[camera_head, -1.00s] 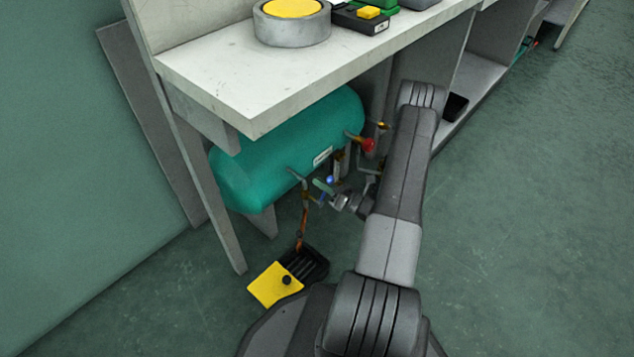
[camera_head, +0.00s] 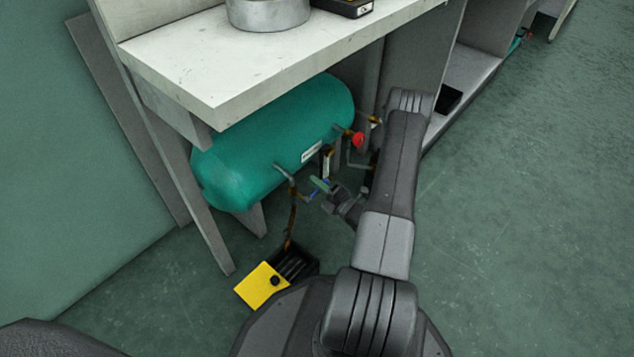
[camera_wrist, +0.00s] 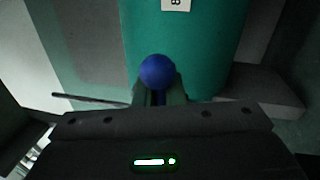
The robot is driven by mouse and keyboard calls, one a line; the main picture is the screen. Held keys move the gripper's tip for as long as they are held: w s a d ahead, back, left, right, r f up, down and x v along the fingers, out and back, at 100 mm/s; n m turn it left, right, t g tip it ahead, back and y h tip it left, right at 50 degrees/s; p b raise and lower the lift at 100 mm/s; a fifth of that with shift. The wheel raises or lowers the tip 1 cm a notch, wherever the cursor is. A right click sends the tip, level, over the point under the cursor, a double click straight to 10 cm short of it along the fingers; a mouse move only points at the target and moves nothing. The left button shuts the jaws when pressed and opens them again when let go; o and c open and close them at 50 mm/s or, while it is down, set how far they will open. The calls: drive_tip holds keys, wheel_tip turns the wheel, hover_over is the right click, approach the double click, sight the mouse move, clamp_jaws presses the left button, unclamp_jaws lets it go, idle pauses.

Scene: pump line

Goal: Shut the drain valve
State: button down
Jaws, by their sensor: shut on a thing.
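The teal tank (camera_head: 262,150) lies under the bench. A rusty drain pipe (camera_head: 292,215) runs down from its near end to a black-and-yellow box on the floor. A blue valve handle (camera_head: 312,195) sits by this pipe, partly hidden by my gripper. My gripper (camera_head: 321,185) has green fingertips and reaches in from the right. In the wrist view, a round blue knob (camera_wrist: 158,72) sits between the green fingertips (camera_wrist: 159,90), which are shut on it. The tank (camera_wrist: 190,45) is behind it. The valve body and the handle's exact angle are hidden.
A red-handled valve (camera_head: 358,140) sits on the pipes at the tank's right end. The white bench top (camera_head: 250,75) overhangs the tank. The black-and-yellow box (camera_head: 262,286) stands on the floor below. The green floor at right (camera_head: 520,210) is clear.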

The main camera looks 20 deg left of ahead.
drive_tip(key=shift+w+f+m+t, duration=0.1)
drive_tip(key=shift+f+m+t, duration=0.2)
drive_tip(key=shift+m, duration=0.3)
drive_tip(key=c, duration=1.5)
unclamp_jaws()
drive_tip(key=shift+d, duration=0.1)
drive_tip(key=shift+d, duration=0.1)
drive_tip(key=p+v, duration=0.3)
drive_tip(key=v, duration=1)
drive_tip(key=shift+s+d, duration=0.2)
drive_tip(key=shift+d, duration=0.05)
drive_tip(key=b+x, duration=0.3)
drive_tip(key=x, duration=1)
drive_tip(key=shift+w+a, duration=0.15)
drive_tip(key=shift+a, duration=0.25)
